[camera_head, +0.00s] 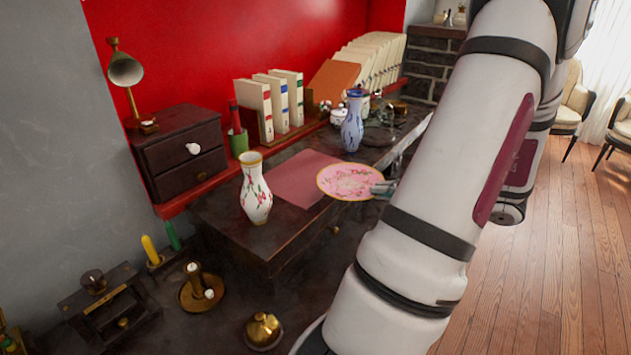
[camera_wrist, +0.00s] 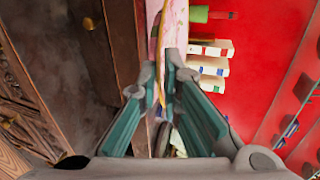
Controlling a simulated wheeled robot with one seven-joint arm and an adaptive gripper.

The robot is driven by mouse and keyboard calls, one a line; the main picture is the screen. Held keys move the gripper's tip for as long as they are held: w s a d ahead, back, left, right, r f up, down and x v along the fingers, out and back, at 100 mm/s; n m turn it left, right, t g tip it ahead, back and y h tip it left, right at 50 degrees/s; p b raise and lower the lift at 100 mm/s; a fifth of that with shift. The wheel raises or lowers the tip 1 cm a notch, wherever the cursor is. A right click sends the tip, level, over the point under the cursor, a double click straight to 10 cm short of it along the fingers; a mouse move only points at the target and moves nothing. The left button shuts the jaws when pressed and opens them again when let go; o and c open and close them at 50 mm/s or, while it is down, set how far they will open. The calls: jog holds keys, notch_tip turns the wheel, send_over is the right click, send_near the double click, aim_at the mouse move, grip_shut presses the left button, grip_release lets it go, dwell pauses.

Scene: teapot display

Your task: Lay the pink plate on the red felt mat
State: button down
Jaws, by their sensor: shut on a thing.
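The pink plate (camera_head: 350,181) has a floral pattern and a yellow rim. It is in the head view, just right of the red felt mat (camera_head: 296,180), and covers part of the mat's right side. My gripper (camera_head: 383,188) is shut on the plate's right edge, mostly behind my arm. In the wrist view my gripper (camera_wrist: 165,84) has the plate (camera_wrist: 172,30) edge-on between its fingers. The plate looks roughly level; I cannot tell how far it is above the mat or table.
A white flowered vase (camera_head: 256,190) stands at the mat's front left. A blue and white vase (camera_head: 352,122) stands behind the plate. Books (camera_head: 272,102) and a dark drawer box (camera_head: 180,150) stand along the red wall. A candle holder (camera_head: 200,289) is on the lower surface in front.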

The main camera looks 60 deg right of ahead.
aim_at(346, 169)
jog(key=w+d, duration=0.2)
jog(key=w, duration=0.2)
jog(key=w+d+f, duration=0.1)
jog(key=w+d, duration=0.1)
jog(key=w, duration=0.2)
jog(key=w+d, duration=0.2)
jog(key=w, duration=0.3)
jog(key=shift+f, duration=0.15)
jog(key=f, duration=0.3)
jog(key=shift+w+d+f, duration=0.15)
jog(key=shift+w+f, duration=0.15)
jog(key=c, duration=2.1)
grip_release()
jog(key=shift+o, duration=0.3)
jog(key=shift+s, duration=0.1)
jog(key=v, duration=1.2)
